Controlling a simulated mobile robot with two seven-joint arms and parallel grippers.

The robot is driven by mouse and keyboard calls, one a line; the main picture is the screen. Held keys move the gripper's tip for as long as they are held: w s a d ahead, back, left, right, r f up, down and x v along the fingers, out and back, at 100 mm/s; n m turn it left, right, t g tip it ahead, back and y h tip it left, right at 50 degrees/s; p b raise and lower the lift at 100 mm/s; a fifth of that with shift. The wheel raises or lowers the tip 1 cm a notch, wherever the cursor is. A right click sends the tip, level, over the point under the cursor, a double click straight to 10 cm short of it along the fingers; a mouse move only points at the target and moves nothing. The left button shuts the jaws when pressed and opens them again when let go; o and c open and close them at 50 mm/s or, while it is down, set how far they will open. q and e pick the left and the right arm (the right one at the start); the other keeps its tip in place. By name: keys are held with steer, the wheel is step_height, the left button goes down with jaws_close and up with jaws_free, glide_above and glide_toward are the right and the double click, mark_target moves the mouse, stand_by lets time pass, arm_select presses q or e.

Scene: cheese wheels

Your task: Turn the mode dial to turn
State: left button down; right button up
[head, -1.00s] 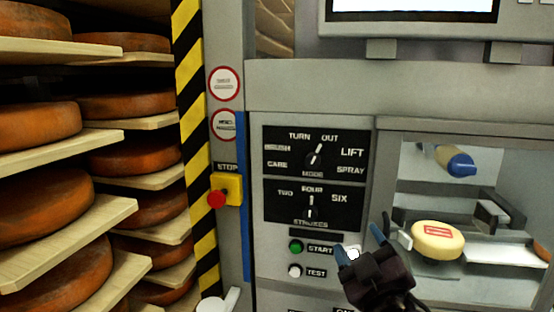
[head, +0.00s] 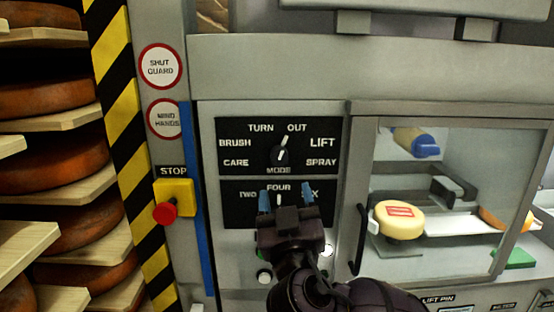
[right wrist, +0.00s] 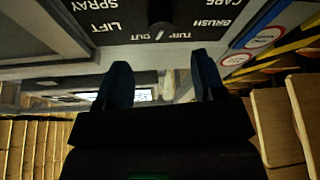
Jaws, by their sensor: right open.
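The mode dial (head: 280,154) is a dark knob with a white pointer line on a black panel (head: 228,128). Its pointer tilts up and slightly right, toward the OUT label rather than TURN. It also shows as a dark knob in the right wrist view (right wrist: 160,28), where the panel is upside down. My right gripper (head: 286,200) is open and empty, its two blue fingertips apart. In the head view it is below the mode dial, over the strokes panel, and hides part of that dial's labels. In the right wrist view its fingers (right wrist: 161,85) straddle the line of the dial without touching it. My left gripper is out of view.
A red stop button (head: 165,212) on a yellow box is left of the panels. A glass guard with a black handle (head: 359,240) is at the right, with a yellow cheese (head: 399,220) behind it. Shelves of cheese wheels (head: 50,100) stand at far left.

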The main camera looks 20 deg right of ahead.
mark_target(280, 162)
arm_select(q)
steer(key=p, duration=0.1)
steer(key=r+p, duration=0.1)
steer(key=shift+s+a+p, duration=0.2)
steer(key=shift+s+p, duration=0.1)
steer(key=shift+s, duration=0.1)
arm_select(e)
steer(key=x, duration=0.9)
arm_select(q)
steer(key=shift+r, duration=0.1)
arm_select(e)
steer(key=shift+c, duration=0.4)
steer(key=c, duration=0.8)
arm_select(q)
steer(key=shift+b, duration=0.3)
arm_select(e)
steer(key=shift+f, duration=0.1)
